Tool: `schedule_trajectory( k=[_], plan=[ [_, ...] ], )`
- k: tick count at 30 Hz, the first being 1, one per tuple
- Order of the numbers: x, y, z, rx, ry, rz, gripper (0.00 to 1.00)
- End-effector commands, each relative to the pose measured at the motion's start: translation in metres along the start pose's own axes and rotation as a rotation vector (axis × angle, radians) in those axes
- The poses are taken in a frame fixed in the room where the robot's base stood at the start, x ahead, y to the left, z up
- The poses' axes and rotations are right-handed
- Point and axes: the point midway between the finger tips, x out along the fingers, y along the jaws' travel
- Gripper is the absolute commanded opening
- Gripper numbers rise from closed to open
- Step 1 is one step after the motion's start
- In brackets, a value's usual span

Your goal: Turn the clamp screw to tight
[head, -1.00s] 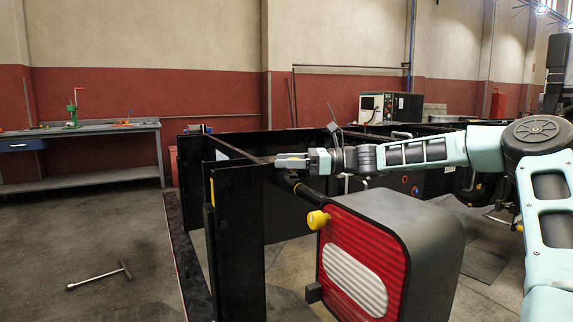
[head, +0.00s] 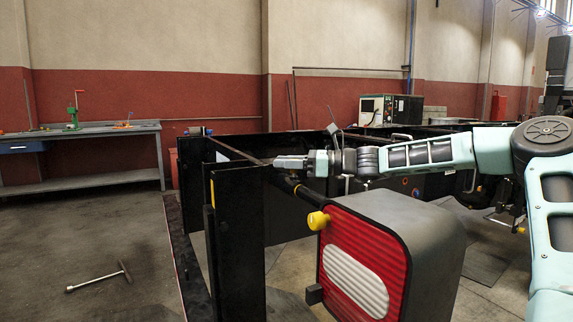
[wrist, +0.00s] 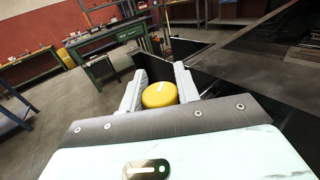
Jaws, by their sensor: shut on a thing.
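A round yellow knob with a white line on its top, which looks like the clamp screw's head (wrist: 160,95), sits between the two fingers of my gripper (wrist: 159,92) in the wrist view. The fingers are shut on its sides. In the head view my gripper (head: 290,163) reaches leftward, level, at the top edge of the black chassis frame (head: 235,220). The held knob is hidden there by the fingers. The clamp's body below the knob cannot be made out.
A second yellow knob (head: 318,220) sticks out beside the red and white lamp (head: 355,265), below my gripper. A workbench (head: 85,130) stands at the back left. A T-shaped tool (head: 100,280) lies on the floor. Open floor lies left of the frame.

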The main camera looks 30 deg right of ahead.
Motion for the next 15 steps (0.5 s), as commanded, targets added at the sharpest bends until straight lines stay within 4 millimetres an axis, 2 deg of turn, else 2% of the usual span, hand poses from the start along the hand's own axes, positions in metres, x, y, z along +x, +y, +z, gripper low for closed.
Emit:
schedule_trajectory(
  k=[15],
  plan=[
    [-0.0018,-0.005,-0.0109,-0.001,-0.002,-0.296,0.09]
  ],
)
